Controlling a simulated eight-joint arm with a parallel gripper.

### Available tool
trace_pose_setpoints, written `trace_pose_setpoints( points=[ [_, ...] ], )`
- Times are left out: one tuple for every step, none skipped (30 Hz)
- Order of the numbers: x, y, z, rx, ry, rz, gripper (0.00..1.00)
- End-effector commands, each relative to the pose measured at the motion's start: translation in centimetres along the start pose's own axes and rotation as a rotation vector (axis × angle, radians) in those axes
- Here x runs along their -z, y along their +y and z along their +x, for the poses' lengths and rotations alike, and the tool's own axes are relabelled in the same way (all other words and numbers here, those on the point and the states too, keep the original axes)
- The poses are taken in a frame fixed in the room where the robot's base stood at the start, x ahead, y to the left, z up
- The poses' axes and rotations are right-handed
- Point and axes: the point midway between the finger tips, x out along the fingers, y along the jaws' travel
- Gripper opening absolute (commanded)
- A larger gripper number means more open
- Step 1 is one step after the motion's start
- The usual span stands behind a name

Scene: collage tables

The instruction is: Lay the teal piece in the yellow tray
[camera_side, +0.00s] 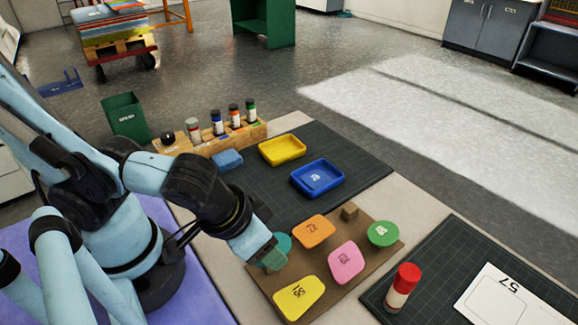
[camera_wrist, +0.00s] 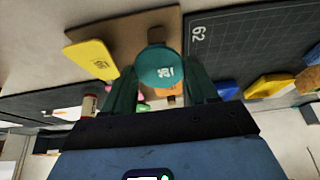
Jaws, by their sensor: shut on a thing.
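In the wrist view the teal piece (camera_wrist: 160,62) sits between the two green fingers of my gripper (camera_wrist: 161,82). I cannot tell whether it is clear of the board. The yellow tray (camera_side: 282,161) stands on the dark mat, behind and apart from my gripper. It looks empty. In the wrist view a yellow shape at the right appears to be the yellow tray (camera_wrist: 268,87).
The brown board (camera_side: 318,254) holds orange (camera_side: 314,231), pink (camera_side: 346,262), green (camera_side: 382,233) and yellow (camera_side: 299,298) pieces and a wooden block (camera_side: 349,211). A red-capped bottle (camera_side: 402,288) stands at right.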

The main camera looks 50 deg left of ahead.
Motion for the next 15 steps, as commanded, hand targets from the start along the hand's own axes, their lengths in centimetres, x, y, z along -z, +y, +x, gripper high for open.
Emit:
trace_pose_setpoints(
  points=[
    [0.1,0.0,-0.2,0.000,0.000,0.000,0.43],
    [0.2,0.0,-0.3,0.000,0.000,0.000,0.43],
    [0.2,0.0,-0.5,0.000,0.000,0.000,0.43],
    [0.3,0.0,-0.6,0.000,0.000,0.000,0.43],
    [0.3,0.0,-0.7,0.000,0.000,0.000,0.43],
    [0.4,0.0,-0.9,0.000,0.000,0.000,0.43],
    [0.5,0.0,-1.0,0.000,0.000,0.000,0.43],
    [0.5,0.0,-1.1,0.000,0.000,0.000,0.43],
    [0.6,0.0,-1.3,0.000,0.000,0.000,0.43],
    [0.6,0.0,-1.4,0.000,0.000,0.000,0.43],
    [0.7,0.0,-1.6,0.000,0.000,0.000,0.43],
    [0.7,0.0,-1.7,0.000,0.000,0.000,0.43],
    [0.8,0.0,-1.8,0.000,0.000,0.000,0.43],
    [0.8,0.0,-1.9,0.000,0.000,0.000,0.43],
    [0.8,0.0,-1.9,0.000,0.000,0.000,0.43]
  ],
)
